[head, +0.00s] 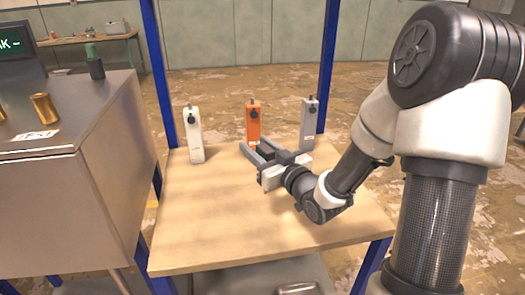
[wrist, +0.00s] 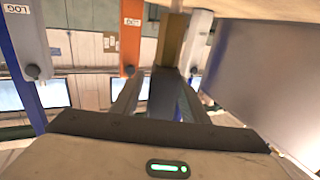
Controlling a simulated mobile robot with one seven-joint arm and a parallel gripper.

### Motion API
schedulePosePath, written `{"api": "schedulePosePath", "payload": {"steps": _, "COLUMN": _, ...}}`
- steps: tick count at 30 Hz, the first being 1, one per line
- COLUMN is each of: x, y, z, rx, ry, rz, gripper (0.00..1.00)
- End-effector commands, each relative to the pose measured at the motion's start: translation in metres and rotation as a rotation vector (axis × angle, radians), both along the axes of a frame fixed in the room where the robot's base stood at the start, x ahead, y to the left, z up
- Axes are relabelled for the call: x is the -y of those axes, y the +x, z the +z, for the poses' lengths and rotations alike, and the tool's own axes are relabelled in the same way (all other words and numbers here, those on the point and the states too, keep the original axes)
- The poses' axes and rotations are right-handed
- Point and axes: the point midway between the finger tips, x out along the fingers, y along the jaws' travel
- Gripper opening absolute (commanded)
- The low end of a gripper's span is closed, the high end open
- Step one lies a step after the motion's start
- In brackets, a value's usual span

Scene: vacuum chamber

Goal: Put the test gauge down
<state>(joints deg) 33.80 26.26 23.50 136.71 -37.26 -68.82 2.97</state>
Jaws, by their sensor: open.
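My gripper (head: 258,154) is low over the wooden table, its fingers apart and reaching left. It also shows in the wrist view (wrist: 155,88), which is upside down. A dark shape (wrist: 164,95) lies between the fingers, with a tan, brass-coloured upright piece (wrist: 172,42) just beyond the fingertips. These may be the test gauge, but I cannot tell for sure, nor whether the fingers touch it. In the head view the fingers mostly hide this spot.
White (head: 195,136), orange (head: 253,124) and grey (head: 308,124) upright units with dark knobs stand along the back of the table (head: 220,235). The table's front is clear. At left, a metal chamber (head: 50,200) carries a brass fitting (head: 44,108) and a TEST label.

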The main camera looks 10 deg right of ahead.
Motion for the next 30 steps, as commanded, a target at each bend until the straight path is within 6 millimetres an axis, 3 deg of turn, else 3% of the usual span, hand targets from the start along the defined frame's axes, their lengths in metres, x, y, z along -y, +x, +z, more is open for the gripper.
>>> {"api": "schedulePosePath", "payload": {"steps": 5, "x": 0.007, "y": -0.015, "z": 0.003, "rx": -0.002, "ry": -0.001, "rz": -0.003, "gripper": 0.40}}
{"api": "schedulePosePath", "payload": {"steps": 12, "x": 0.026, "y": -0.060, "z": 0.003, "rx": -0.003, "ry": 0.000, "rz": -0.004, "gripper": 0.40}}
{"api": "schedulePosePath", "payload": {"steps": 14, "x": 0.026, "y": -0.058, "z": 0.010, "rx": -0.006, "ry": 0.005, "rz": 0.001, "gripper": 0.40}}
{"api": "schedulePosePath", "payload": {"steps": 30, "x": 0.035, "y": -0.085, "z": 0.008, "rx": -0.006, "ry": 0.003, "rz": -0.001, "gripper": 0.40}}
